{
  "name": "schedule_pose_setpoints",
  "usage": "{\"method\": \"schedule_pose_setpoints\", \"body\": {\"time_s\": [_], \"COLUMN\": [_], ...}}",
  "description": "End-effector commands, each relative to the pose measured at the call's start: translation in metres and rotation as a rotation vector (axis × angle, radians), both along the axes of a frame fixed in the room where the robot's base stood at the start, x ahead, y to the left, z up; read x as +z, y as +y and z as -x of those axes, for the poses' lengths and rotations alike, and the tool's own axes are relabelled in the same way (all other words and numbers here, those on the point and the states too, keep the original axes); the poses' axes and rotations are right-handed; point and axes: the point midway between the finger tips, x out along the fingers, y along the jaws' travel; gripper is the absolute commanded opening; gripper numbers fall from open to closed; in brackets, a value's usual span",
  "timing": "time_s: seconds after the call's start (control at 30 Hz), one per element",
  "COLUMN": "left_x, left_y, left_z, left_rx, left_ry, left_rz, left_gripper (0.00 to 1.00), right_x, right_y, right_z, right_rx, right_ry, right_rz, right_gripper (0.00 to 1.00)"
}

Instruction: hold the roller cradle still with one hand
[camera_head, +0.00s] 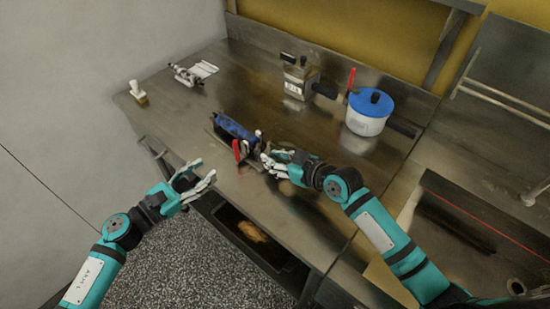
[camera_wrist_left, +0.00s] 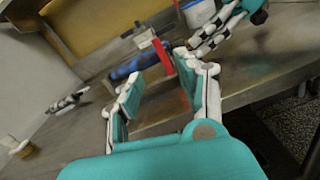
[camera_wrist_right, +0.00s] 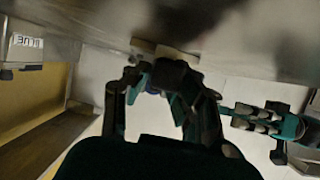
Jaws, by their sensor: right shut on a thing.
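The roller cradle (camera_head: 214,133) sits on the steel table and carries a blue roller (camera_head: 236,127). A red lever (camera_head: 236,150) and pale knobs stand at its near right end. The blue roller (camera_wrist_left: 135,66) and red lever (camera_wrist_left: 162,56) also show in the left wrist view. My right gripper (camera_head: 266,159) is at the cradle's right end, shut on it; the exact contact is hard to see. In the right wrist view its fingers (camera_wrist_right: 160,82) close around a dark part. My left gripper (camera_head: 198,181) is open and empty, in front of the table's front edge.
A small metal clamp (camera_head: 195,73) and a white-handled stamp (camera_head: 137,93) lie at the left. An open drawer (camera_head: 225,215) is below the table edge.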

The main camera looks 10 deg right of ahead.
Motion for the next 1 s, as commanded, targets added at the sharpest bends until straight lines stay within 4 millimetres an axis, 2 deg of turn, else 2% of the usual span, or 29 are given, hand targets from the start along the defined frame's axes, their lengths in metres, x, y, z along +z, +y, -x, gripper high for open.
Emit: {"method": "schedule_pose_setpoints", "body": {"time_s": [0.13, 0.27, 0.4, 0.53, 0.67, 0.8, 1.0], "left_x": [0.000, 0.004, 0.019, 0.038, 0.048, 0.046, 0.032], "left_y": [0.000, -0.003, -0.016, -0.031, -0.041, -0.044, -0.037], "left_z": [0.000, -0.001, -0.002, 0.003, 0.017, 0.041, 0.076], "left_rx": [0.000, 0.013, 0.078, 0.188, 0.312, 0.434, 0.556], "left_ry": [0.000, -0.005, -0.014, 0.001, 0.058, 0.158, 0.290], "left_rz": [0.000, 0.004, 0.023, 0.052, 0.071, 0.058, 0.000], "left_gripper": [0.36, 0.19, 0.01, 0.00, 0.00, 0.00, 0.00], "right_x": [0.000, 0.000, 0.000, 0.000, 0.000, 0.000, -0.001], "right_y": [0.000, 0.000, 0.000, 0.000, 0.000, 0.000, 0.000], "right_z": [0.000, 0.000, 0.000, 0.000, 0.000, 0.000, 0.000], "right_rx": [0.000, 0.000, 0.000, 0.000, 0.000, 0.000, -0.001], "right_ry": [0.000, 0.000, 0.000, 0.000, 0.000, 0.000, 0.000], "right_rz": [0.001, 0.001, 0.001, 0.001, 0.001, 0.001, 0.002], "right_gripper": [0.00, 0.00, 0.00, 0.00, 0.00, 0.00, 0.00]}}
